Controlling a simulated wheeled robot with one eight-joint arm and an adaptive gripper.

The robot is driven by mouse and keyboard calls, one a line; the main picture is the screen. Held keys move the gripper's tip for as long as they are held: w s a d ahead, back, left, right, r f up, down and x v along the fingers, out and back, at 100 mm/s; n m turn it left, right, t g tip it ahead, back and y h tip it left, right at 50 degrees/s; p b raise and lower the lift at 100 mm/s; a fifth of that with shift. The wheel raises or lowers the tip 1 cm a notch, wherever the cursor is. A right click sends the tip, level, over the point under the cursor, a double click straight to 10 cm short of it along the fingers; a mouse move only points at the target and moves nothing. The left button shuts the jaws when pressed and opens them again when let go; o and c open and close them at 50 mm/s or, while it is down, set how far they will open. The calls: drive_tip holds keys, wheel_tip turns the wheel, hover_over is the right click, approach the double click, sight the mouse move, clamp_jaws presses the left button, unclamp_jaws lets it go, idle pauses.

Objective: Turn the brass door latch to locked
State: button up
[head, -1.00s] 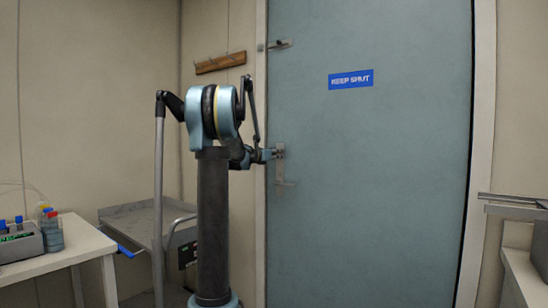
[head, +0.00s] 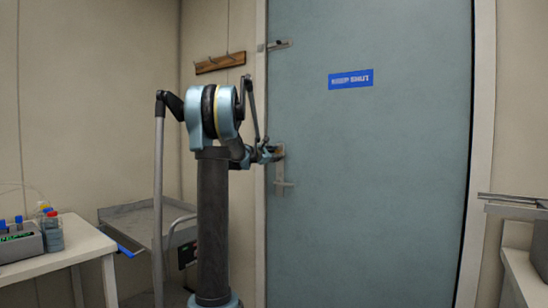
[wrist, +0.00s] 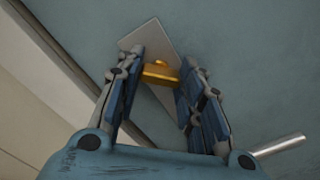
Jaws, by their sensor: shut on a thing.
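The brass latch (wrist: 160,72) shows in the wrist view between my two fingers, in front of a grey metal plate (wrist: 142,34) on the blue-grey door (head: 385,190). My gripper (wrist: 163,74) is shut on the latch, with one blue-padded finger at each side. The plate and door edge look tilted in the wrist view. In the head view my gripper (head: 273,153) is at the upper part of the plate, near the door's left edge, and hides the latch. I cannot tell whether the latch is locked.
A lever handle (head: 284,184) sits just below my gripper; its bar also shows at the wrist view's lower right (wrist: 280,146). A blue sign (head: 351,79) is on the door. A table with bottles (head: 52,230) stands left, and a grey trolley (head: 140,215) behind my arm.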

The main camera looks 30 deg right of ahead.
drive_tip(key=m, duration=0.4)
drive_tip(key=shift+m, duration=2.6)
drive_tip(key=shift+f, duration=0.1)
drive_tip(key=o, duration=1.1)
drive_tip(key=shift+c, duration=0.2)
drive_tip(key=v, duration=1.2)
drive_tip(key=shift+a+f, duration=0.1)
